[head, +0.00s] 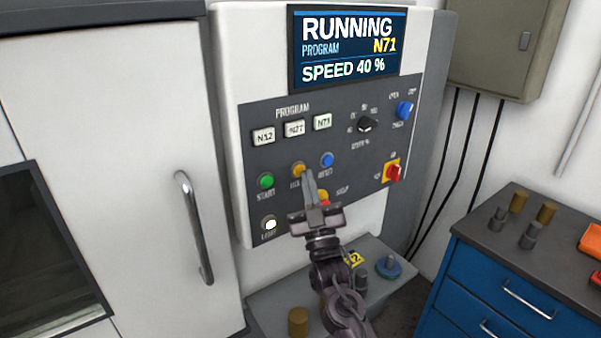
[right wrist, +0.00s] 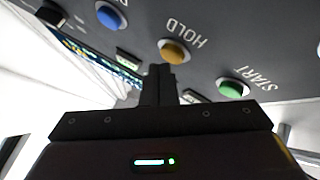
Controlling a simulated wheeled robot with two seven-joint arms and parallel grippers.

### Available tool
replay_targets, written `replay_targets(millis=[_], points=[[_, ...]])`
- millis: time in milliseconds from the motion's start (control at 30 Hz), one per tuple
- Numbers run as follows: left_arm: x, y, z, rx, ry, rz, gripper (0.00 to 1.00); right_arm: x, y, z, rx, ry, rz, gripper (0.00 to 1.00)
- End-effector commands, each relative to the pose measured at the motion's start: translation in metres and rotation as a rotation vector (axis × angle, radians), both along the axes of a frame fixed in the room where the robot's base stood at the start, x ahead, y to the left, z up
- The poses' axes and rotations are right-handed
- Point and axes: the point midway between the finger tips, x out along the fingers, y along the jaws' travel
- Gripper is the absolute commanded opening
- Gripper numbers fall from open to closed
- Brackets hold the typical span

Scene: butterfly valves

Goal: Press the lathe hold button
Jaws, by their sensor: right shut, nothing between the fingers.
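The hold button (head: 298,168) is a yellow-orange round button on the dark control panel, between the green start button (head: 265,181) and the blue reset button (head: 327,159). In the right wrist view the hold button (right wrist: 174,51) shows next to its HOLD label. My right gripper (head: 307,174) is shut and empty, its fingertips just below and right of the hold button in the head view. In the right wrist view the fingertips (right wrist: 158,70) appear close to the button; I cannot tell whether they touch it. My left gripper is not in view.
The screen (head: 346,48) reads RUNNING, program N71, speed 40 %. A red-and-yellow button (head: 324,197) is partly hidden behind my gripper. A grey shelf (head: 270,290) with small parts lies below.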

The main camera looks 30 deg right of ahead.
Motion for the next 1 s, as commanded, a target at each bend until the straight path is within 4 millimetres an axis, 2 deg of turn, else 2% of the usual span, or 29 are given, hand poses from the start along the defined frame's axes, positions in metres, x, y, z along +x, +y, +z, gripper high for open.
replay_targets(millis=[1000], points=[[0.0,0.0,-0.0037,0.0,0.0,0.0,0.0,0.0082,0.0006,0.0002,0.0,-0.001,0.0,0.0]])
